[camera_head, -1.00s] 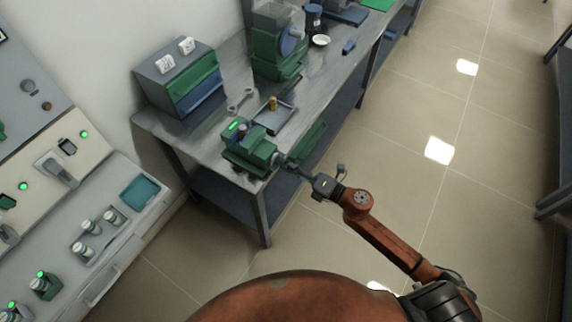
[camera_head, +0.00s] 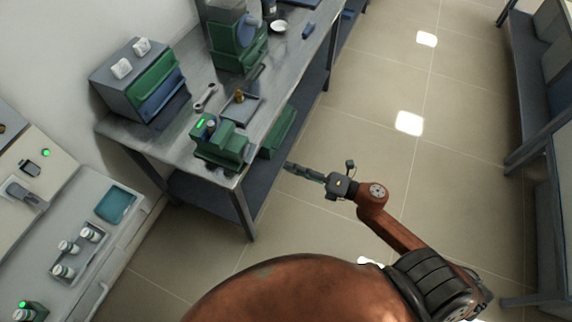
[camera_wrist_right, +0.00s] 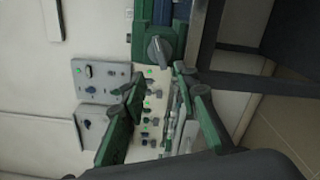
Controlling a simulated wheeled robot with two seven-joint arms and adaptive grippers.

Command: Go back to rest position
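My right gripper (camera_head: 292,168) shows in the head view at the end of my brown arm, out over the floor just right of the workbench (camera_head: 178,143). It is clear of the small green machine (camera_head: 222,146) at the bench's near end. In the right wrist view the green fingers of this gripper (camera_wrist_right: 160,78) are spread apart, with nothing held between them. My left gripper is in neither view.
A grey tray (camera_head: 241,109) with a small brass piece and a wrench (camera_head: 205,97) lie on the bench. A drawer cabinet (camera_head: 139,80) stands behind. A control console (camera_head: 125,230) is at left. Open tiled floor (camera_head: 350,125) lies to the right, with dark racks (camera_head: 545,160) beyond.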

